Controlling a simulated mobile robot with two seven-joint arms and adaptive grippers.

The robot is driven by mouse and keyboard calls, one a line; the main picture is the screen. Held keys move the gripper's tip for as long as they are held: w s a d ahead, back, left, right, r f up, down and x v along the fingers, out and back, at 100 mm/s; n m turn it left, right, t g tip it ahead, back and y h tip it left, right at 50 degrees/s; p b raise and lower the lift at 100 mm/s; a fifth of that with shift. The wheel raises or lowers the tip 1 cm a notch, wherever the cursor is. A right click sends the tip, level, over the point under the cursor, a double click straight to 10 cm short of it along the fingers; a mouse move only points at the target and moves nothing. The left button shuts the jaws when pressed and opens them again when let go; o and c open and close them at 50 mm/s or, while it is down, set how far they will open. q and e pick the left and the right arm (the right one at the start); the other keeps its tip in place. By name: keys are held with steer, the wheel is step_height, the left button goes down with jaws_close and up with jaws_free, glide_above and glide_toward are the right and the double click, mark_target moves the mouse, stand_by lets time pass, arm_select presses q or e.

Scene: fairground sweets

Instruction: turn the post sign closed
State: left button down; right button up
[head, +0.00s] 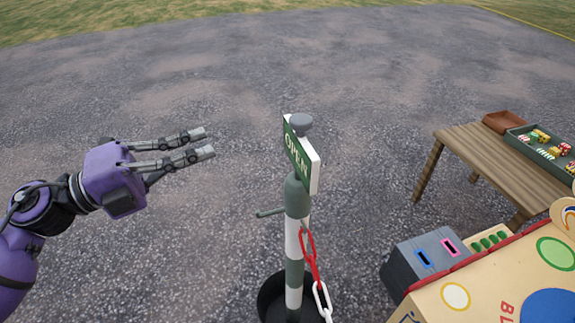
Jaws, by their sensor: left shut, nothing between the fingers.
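The post sign (298,151) is a green board with a white edge, mounted near the top of a green-and-white striped post (294,238). Its face toward the left reads OPEN. My right gripper is not in the view.
The post stands in a black round base (270,296), with a red and white chain (309,253) hanging from it. At right are a wooden table (468,146) with a sweets tray (519,142), a grey box (413,268) and a cream game board (480,300). The asphalt at left is clear.

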arm_select(q)
steer(key=s+d+f+m+g, duration=0.2)
steer(key=s+g, duration=0.1)
steer(key=p, duration=0.2)
glide_toward(305, 151)
steer(key=x, duration=0.6)
steer(key=shift+w+d, duration=0.2)
steer(key=shift+d, duration=0.2)
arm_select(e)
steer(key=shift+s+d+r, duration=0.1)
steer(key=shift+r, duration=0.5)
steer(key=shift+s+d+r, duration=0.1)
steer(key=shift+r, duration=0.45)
arm_select(q)
steer(key=shift+n+p, duration=0.3)
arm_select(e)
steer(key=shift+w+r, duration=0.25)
